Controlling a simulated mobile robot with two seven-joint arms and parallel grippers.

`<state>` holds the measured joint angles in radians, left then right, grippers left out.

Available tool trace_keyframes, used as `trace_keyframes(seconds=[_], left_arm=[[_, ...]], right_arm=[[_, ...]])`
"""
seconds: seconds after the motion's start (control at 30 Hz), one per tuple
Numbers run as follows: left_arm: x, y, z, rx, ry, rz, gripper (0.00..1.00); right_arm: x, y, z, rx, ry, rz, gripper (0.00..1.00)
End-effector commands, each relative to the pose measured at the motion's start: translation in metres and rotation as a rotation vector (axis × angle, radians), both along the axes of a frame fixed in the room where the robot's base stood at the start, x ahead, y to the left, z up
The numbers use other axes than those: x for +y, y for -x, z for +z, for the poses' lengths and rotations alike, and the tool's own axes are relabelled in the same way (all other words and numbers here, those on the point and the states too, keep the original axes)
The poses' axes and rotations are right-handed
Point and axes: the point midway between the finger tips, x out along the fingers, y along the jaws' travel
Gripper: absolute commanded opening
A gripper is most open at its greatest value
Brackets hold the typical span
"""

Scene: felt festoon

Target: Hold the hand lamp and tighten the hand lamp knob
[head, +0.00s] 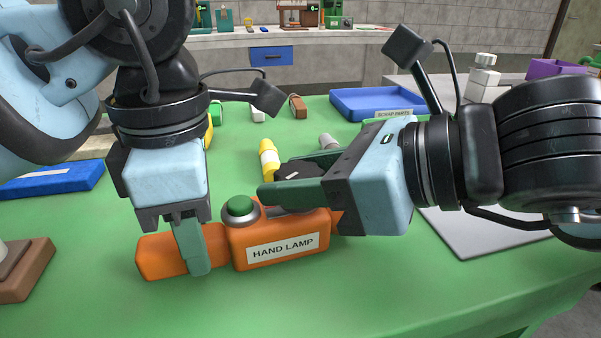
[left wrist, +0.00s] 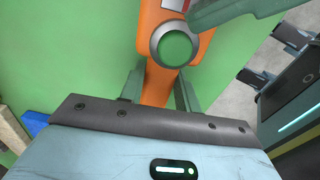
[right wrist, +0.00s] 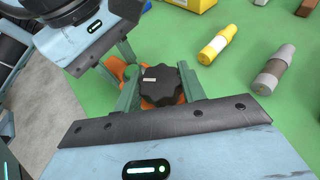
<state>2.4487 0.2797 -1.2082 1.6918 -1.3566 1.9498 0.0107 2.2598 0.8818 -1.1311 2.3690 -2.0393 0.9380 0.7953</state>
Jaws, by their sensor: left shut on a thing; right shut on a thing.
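The orange hand lamp (head: 285,262) lies on the green table, with a white HAND LAMP label on its front and a round green button (head: 240,206) on top. My left gripper (head: 194,262) points down and is shut on the lamp's narrower left part; the left wrist view shows the orange body (left wrist: 156,88) between its fingers. My right gripper (head: 292,182) comes in from the right and is shut on the black lobed knob (right wrist: 160,83), above orange parts of the lamp. In the head view the knob (head: 292,172) is partly hidden by the near finger.
A yellow cylinder (head: 268,155) and a grey one (head: 328,142) lie behind the knob. A blue scrap parts tray (head: 365,98) stands at the back. A blue tray (head: 60,182) and a brown block (head: 30,270) are at the left. The table's front is clear.

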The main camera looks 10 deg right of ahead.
Motion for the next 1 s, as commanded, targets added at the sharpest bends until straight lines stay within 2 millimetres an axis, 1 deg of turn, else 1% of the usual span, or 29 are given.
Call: trace_keyframes(seconds=[0.03,0.17,0.2,0.67,0.83,1.0], left_arm=[[0.001,-0.001,0.001,-0.003,0.002,0.005,0.03],[0.0,-0.001,0.001,-0.002,0.002,0.004,0.03],[0.0,-0.001,0.001,-0.002,0.002,0.004,0.03],[0.0,0.0,0.0,-0.001,0.001,0.001,0.03],[0.0,0.0,0.0,-0.001,0.001,0.001,0.03],[0.0,0.0,0.0,-0.001,0.001,0.001,0.03]], right_arm=[[0.0,0.001,-0.004,0.009,0.005,0.001,0.43],[0.0,0.0,-0.003,0.006,0.004,0.001,0.6],[0.0,0.0,-0.002,0.006,0.003,0.0,0.62],[-0.002,0.001,0.001,0.001,0.0,0.0,0.62],[-0.016,0.012,0.008,0.0,0.0,-0.003,0.62],[-0.041,0.032,0.021,0.0,0.0,-0.004,0.62]])
